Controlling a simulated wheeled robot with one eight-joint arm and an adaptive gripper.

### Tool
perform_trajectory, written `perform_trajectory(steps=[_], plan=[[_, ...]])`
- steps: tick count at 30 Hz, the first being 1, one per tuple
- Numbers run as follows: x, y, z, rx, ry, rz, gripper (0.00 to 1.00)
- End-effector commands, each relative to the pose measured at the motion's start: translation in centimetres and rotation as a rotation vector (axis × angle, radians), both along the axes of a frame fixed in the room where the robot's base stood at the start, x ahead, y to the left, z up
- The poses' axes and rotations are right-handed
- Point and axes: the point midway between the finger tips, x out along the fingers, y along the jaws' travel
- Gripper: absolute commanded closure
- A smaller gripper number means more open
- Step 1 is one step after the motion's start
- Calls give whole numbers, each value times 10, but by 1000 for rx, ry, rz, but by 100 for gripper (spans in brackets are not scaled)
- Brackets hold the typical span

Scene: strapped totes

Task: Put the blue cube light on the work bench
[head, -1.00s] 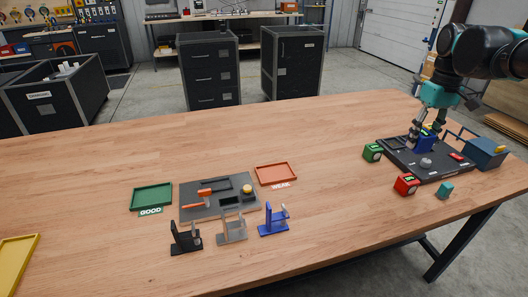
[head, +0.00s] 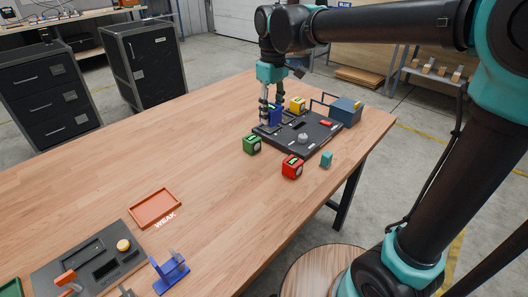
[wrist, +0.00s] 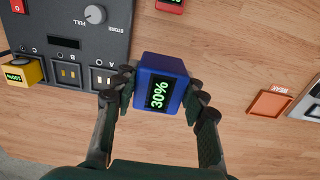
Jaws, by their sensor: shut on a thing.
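The blue cube light (head: 275,116) is between the fingers of my gripper (head: 271,108) at the left rear edge of the dark charging panel (head: 287,136). In the wrist view my gripper (wrist: 160,92) is shut on the blue cube light (wrist: 160,83), fingers on two sides, and its display reads 30%. The cube shows beside the panel's slot A (wrist: 102,77), over bare wood; whether it touches the bench is unclear. Slots A and B look empty. The yellow cube light (wrist: 20,73) sits at slot C and reads 100%. The work bench (head: 215,150) is wooden.
A green cube (head: 252,144), a red cube (head: 292,167) and a small teal block (head: 326,159) stand near the panel. A blue box (head: 346,112) is at its right. An orange WEAK tray (head: 155,208) lies nearer.

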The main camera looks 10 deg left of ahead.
Motion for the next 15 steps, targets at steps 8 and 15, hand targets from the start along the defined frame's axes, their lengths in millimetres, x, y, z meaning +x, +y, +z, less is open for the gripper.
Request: perform_trajectory(steps=[8, 15], plan=[[0, 0, -69, 0, 0, 0, 95], [0, 0, -107, 0, 0, 0, 95]])
